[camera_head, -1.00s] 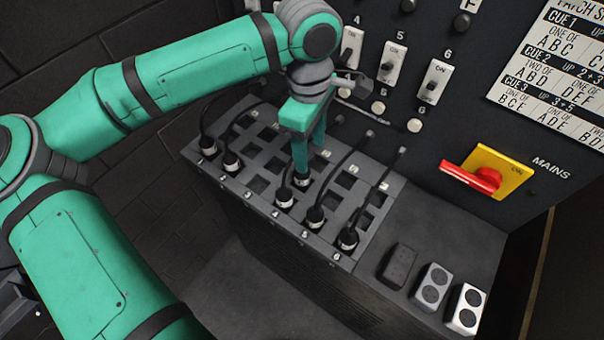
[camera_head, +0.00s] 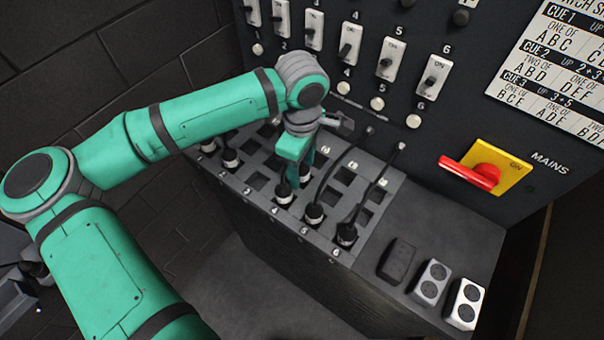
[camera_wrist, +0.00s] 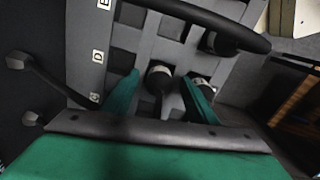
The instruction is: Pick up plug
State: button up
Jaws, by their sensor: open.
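Several black plugs with pale collars and dark cables stand in the grey socket panel (camera_head: 372,196). My gripper (camera_head: 296,180) is over the middle of the panel, pointing down, with its green fingers close to a plug (camera_head: 284,190) in the front row. In the wrist view my gripper (camera_wrist: 160,95) is open, with one finger on each side of a plug (camera_wrist: 159,76). Its cable runs back toward my palm. I cannot tell whether the fingers touch it. Another plug (camera_wrist: 200,80) is partly hidden behind the right finger.
Other plugs stand to the right, one (camera_head: 314,213) and another (camera_head: 346,233), with cables rising toward the back. The switch wall (camera_head: 400,60) rises behind, with a red mains handle (camera_head: 472,172). Three small blocks (camera_head: 432,284) sit at right.

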jog(key=shift+w+f, duration=0.1)
jog(key=shift+f, duration=0.2)
jog(key=shift+c, duration=0.7)
jog(key=c, duration=1.1)
jog(key=shift+o, duration=0.2)
jog(key=shift+a+r, duration=0.1)
jog(key=shift+r, duration=0.45)
notch_tip(320, 180, up, 2)
jog(key=shift+r, duration=0.1)
jog(key=s+r, duration=0.9)
jog(key=s, duration=0.5)
jog(key=shift+d+r, duration=0.3)
jog(key=shift+r, duration=0.05)
jog(key=shift+d, duration=0.15)
